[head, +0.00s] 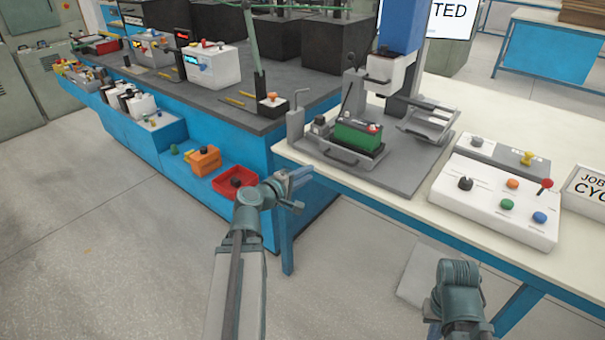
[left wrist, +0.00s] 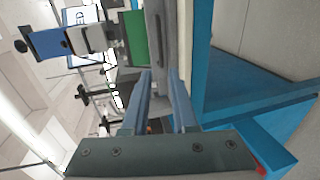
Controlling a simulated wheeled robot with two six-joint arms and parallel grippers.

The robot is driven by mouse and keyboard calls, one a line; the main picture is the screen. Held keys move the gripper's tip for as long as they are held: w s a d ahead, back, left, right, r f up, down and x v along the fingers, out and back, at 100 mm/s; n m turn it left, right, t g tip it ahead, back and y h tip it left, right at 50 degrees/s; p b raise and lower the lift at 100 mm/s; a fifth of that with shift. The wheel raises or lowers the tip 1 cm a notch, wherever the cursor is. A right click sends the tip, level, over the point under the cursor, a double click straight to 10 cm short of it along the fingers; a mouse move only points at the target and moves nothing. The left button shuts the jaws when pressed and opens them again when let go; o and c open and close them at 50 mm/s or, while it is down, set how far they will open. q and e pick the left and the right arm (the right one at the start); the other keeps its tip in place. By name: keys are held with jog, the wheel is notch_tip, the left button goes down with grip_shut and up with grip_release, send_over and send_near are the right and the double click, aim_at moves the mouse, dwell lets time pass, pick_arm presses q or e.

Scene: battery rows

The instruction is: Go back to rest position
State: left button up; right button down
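My left gripper (head: 300,181) is in front of the near left corner of the cream-topped table, close to its edge. In the left wrist view its two fingers (left wrist: 159,80) stand apart with nothing held between them. A green battery (head: 355,138) sits on the grey press fixture on the table, beyond the gripper and apart from it. The battery also shows in the left wrist view (left wrist: 136,38). My right arm shows at the bottom right of the head view, low in front of the table. Its gripper fingers do not show.
The cream table (head: 410,212) carries the press base (head: 405,181) and a white button panel (head: 495,200). Open floor (head: 110,255) lies at the left.

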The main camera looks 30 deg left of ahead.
pick_arm(q)
jog(key=shift+w, duration=0.1)
dwell(0.3)
jog(key=s+d+f+m+g+h, duration=0.15)
jog(key=d+f+m+g, duration=0.3)
jog(key=d, duration=0.55)
jog(key=d+f+m+g+h, duration=0.3)
jog(key=d+f+m, duration=0.2)
jog(key=d, duration=0.6)
jog(key=s+d+f+m+g+y, duration=0.3)
jog(key=s+d+f+m+g, duration=0.15)
jog(key=s+d, duration=0.2)
jog(key=s+d+f+m+g+y, duration=0.4)
jog(key=s+d+m, duration=0.2)
jog(key=s, duration=0.2)
notch_tip(320, 180, up, 18)
jog(key=p, duration=1.7)
jog(key=shift+s+a+m, duration=0.2)
jog(key=shift+a+m, duration=0.05)
jog(key=shift+m, duration=0.05)
